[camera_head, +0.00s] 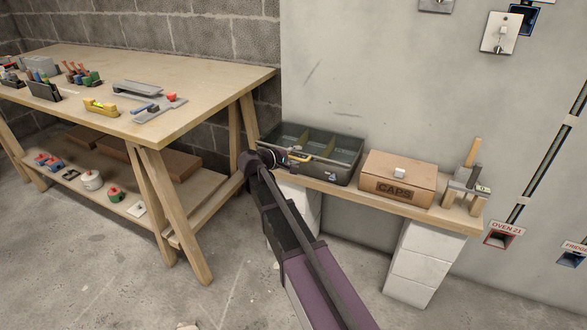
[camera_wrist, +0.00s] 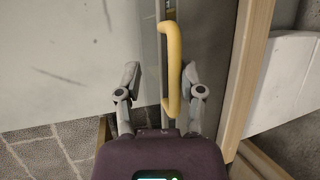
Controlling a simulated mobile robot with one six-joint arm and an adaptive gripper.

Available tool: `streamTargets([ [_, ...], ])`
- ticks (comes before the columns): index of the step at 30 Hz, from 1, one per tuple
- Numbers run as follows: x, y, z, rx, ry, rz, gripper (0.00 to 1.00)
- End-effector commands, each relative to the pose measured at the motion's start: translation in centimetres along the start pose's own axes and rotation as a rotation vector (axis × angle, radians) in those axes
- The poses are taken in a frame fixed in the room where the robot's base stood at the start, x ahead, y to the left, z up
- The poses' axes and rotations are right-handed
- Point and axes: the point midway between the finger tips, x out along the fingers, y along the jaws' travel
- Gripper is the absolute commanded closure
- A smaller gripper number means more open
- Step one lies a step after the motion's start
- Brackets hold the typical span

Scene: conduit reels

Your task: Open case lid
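The dark grey-green case (camera_head: 345,176) sits on a wooden plank shelf against the wall. Its divided compartments show from above in the head view; I cannot tell whether a clear lid lies over them. My gripper (camera_head: 284,157) is at the case's left front, partly hidden by my arm in the head view. In the wrist view, the yellow handle (camera_wrist: 173,68) lies between the spread fingers of my gripper (camera_wrist: 162,80), with gaps on both sides. My gripper is open and holds nothing.
A cardboard box marked CAPS (camera_head: 398,180) stands right of the case, with a clamp-like tool (camera_head: 468,187) beyond it. White blocks (camera_head: 423,262) support the plank (camera_head: 440,217). A workbench (camera_head: 190,78) with tools stands at left. The wall is close behind.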

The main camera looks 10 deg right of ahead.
Motion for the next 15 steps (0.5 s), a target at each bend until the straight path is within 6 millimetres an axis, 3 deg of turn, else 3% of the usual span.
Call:
streamTargets([
  [15, 0.5, -2.6, -0.3, 0.036, 0.001, 0.087, 0.50],
])
